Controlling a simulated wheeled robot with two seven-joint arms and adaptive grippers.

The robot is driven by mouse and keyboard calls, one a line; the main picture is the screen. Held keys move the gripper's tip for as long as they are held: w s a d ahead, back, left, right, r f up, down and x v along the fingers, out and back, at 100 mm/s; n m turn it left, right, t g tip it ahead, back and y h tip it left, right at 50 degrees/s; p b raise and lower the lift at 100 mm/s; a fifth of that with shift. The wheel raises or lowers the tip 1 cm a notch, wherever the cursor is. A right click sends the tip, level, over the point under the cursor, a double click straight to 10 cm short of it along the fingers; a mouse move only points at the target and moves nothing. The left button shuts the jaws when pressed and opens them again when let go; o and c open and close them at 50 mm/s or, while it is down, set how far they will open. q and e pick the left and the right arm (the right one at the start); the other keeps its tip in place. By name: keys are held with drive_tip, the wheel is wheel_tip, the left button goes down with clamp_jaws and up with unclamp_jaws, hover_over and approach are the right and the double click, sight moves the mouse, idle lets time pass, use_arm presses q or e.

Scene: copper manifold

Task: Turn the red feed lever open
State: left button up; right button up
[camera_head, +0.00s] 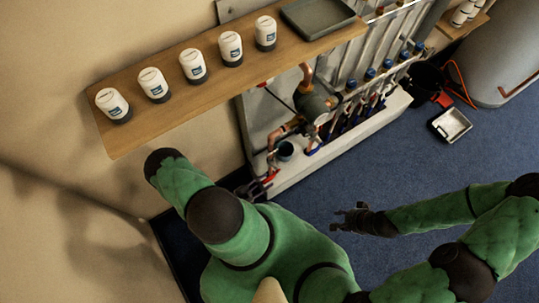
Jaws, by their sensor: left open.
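A red lever-like part (269,177) shows low at the near-left end of the copper manifold (289,127). My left gripper (262,186) is right beside it, dark and small in the view, partly hidden behind my arm. Its jaws are open, and I cannot tell whether they are around the lever or touching it. Another small red part (263,84) sits higher on the manifold's left side. My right gripper (338,220) is open and empty, over the blue floor, apart from the manifold.
A wooden shelf (140,129) with several white jars and a grey tray (318,18) runs above the manifold's left. A round gauge or pump (311,106) and blue-capped valves stand along the panel. A metal tray (451,124) and black bucket lie at right. Blue carpet is clear between.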

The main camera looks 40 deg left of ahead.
sight(271, 177)
use_arm(q)
drive_tip(key=shift+b+x, duration=0.3)
drive_tip(key=shift+x, duration=1.5)
clamp_jaws()
